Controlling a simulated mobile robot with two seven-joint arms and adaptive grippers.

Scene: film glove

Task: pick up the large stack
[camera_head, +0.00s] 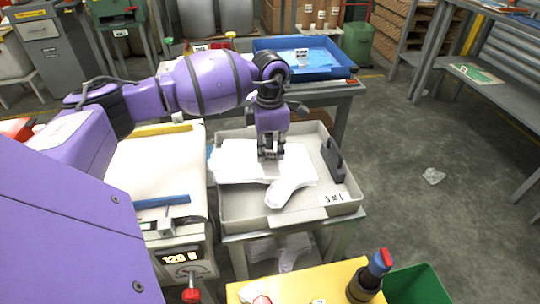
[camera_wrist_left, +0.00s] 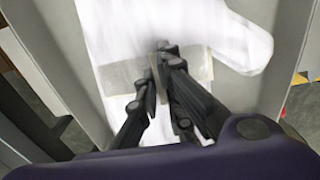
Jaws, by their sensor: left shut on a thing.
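A stack of white film gloves (camera_head: 296,178) lies in the grey tray (camera_head: 243,222), with a thumb-like lobe toward the tray's front. I cannot count its layers. My left gripper (camera_head: 270,155) reaches down into the tray and is shut on the stack near its back part. In the left wrist view the fingers of my left gripper (camera_wrist_left: 163,75) are close together over a greyish band across the white stack (camera_wrist_left: 215,30). The fingers hide the exact place of the grip. Most of the stack still appears to lie low in the tray. My right gripper is not in view.
A dark upright divider (camera_head: 333,158) stands at the tray's right side, and a label reading S M L is on its front rim. A machine with a white bed (camera_head: 150,165) is on the left. A blue tray (camera_head: 320,60) stands behind. A yellow surface (camera_head: 300,288) is in front.

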